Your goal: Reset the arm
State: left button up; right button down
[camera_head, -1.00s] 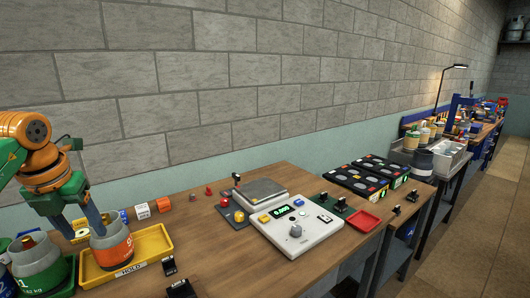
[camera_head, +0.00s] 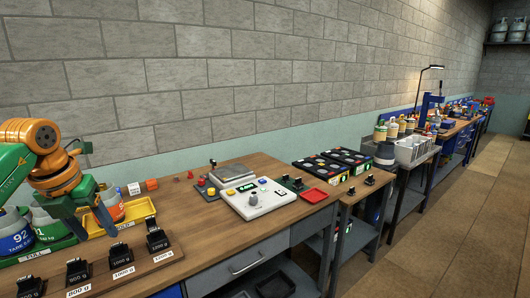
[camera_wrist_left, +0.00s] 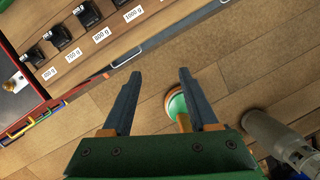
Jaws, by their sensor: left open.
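My left arm, orange and green, comes in from the left in the head view. Its gripper (camera_head: 93,230) is open and empty, with its blue-grey fingers apart in front of the yellow tray (camera_head: 138,212). An orange and grey canister (camera_head: 112,204) stands in that tray, partly hidden behind the gripper. In the left wrist view the open fingers (camera_wrist_left: 160,74) have nothing between them and point past the table's front edge, with floor showing beneath. My right gripper is not in view.
A row of black weights (camera_head: 123,254) on a wooden strip lies near the gripper. Canisters (camera_head: 15,232) stand in a green tray (camera_head: 58,246) at left. A scale console (camera_head: 256,198) stands mid-table. Bare tabletop (camera_head: 205,230) lies between. Floor is open at right.

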pick_arm(q)
jog(key=w+d+f+t+h, duration=0.1)
jog(key=w+d+f+h, duration=0.25)
jog(key=d+f, duration=0.35)
jog(key=w+d+f+n+h, duration=0.1)
jog(key=w+d+f+h, duration=0.3)
jog(key=d, duration=0.5)
jog(key=w+d+f+t+h, duration=0.15)
jog(key=d+f+h, duration=0.25)
jog(key=d+f, duration=0.4)
notch_tip(320, 180, down, 10)
jog(key=d+f+n+t+y, duration=0.1)
jog(key=n+t, duration=0.4)
jog(key=n, duration=0.6)
jog(key=s+a+f+n+g+y, duration=0.1)
jog(key=s+a+f+n+y, duration=0.4)
jog(key=s+f, duration=0.5)
jog(key=s+a+f+n+g+y, duration=0.1)
jog(key=s+a+f+n+y, duration=0.2)
jog(key=s+f+n, duration=0.65)
jog(key=s+f+n+g+y, duration=0.1)
jog(key=s+f+g, duration=0.3)
jog(key=s, duration=0.8)
jog(key=s+a+f+n+g+y, duration=0.1)
jog(key=s+f+n+g, duration=0.2)
jog(key=s, duration=1)
notch_tip(320, 180, down, 3)
jog(key=shift+s+f+g, duration=0.15)
jog(key=shift+s+g, duration=0.05)
jog(key=shift+g, duration=0.15)
